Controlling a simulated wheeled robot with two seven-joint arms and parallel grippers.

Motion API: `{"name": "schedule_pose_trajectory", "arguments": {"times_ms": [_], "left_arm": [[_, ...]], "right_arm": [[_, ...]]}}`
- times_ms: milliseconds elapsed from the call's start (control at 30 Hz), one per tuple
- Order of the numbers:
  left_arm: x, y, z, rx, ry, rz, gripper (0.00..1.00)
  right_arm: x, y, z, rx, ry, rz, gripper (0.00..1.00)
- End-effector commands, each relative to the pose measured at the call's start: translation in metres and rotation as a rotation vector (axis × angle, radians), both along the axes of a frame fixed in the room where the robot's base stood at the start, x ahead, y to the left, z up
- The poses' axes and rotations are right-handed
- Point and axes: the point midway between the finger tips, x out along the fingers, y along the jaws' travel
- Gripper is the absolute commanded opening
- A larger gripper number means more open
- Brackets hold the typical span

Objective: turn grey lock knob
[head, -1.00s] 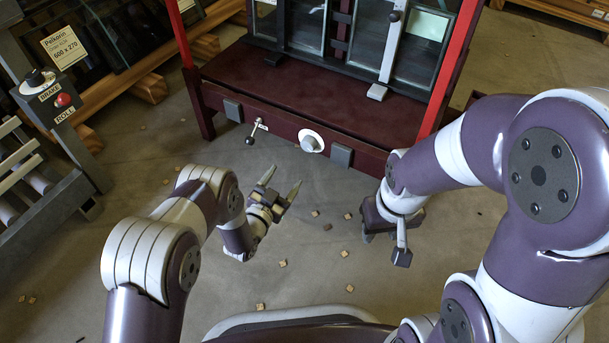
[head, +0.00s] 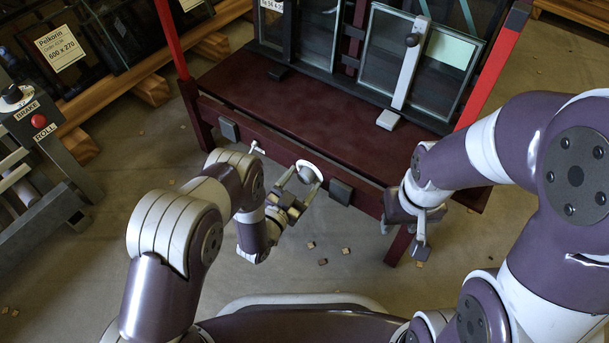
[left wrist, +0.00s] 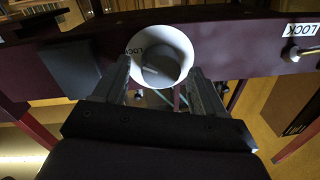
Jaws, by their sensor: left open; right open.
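The grey lock knob (left wrist: 155,72) sits in the middle of a round white dial (left wrist: 181,42) marked LOCK on the dark red front beam. In the head view the white dial (head: 309,171) shows, but the knob itself is mostly hidden. My left gripper (head: 301,180) is open with its fingers pointing at the dial. In the left wrist view its fingers (left wrist: 160,78) are spread on either side of the dial's lower part. I cannot tell whether they touch it. My right gripper (head: 420,240) is open and empty, low in front of the beam's right part.
A small lever (head: 256,148) is on the beam left of the dial, beside a LOCK label (left wrist: 301,30). Dark square pads (head: 340,192) flank the dial. Glass panes stand on the dark red table (head: 290,110). Wooden bits (head: 322,262) lie on the floor.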

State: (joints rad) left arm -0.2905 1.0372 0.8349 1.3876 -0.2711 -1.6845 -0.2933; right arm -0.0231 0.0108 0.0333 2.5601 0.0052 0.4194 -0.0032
Motion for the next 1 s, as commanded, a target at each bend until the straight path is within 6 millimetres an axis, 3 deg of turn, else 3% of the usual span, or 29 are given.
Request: {"name": "schedule_pose_trajectory", "arguments": {"times_ms": [133, 167, 300, 333, 667, 1000], "left_arm": [[0.0, 0.0, 0.0, 0.0, 0.0, 0.0, 0.71], [0.0, 0.0, 0.0, 0.0, 0.0, 0.0, 0.64], [0.0, 0.0, 0.0, 0.0, 0.0, 0.0, 0.19], [0.0, 0.0, 0.0, 0.0, 0.0, 0.0, 0.15], [0.0, 0.0, 0.001, -0.031, 0.023, 0.0, 0.15], [0.0, 0.001, 0.004, -0.219, 0.159, 0.0, 0.15]], "right_arm": [[0.0, 0.0, 0.0, 0.0, 0.0, 0.0, 0.43], [0.0, 0.0, 0.0, 0.0, 0.0, 0.0, 0.43], [0.0, 0.0, 0.0, 0.0, 0.0, 0.0, 0.43], [0.0, 0.0, 0.0, 0.0, 0.0, 0.0, 0.43], [0.0, 0.0, 0.004, 0.0, 0.0, 0.0, 0.43], [0.0, 0.0, 0.022, 0.0, 0.0, 0.0, 0.43]]}}
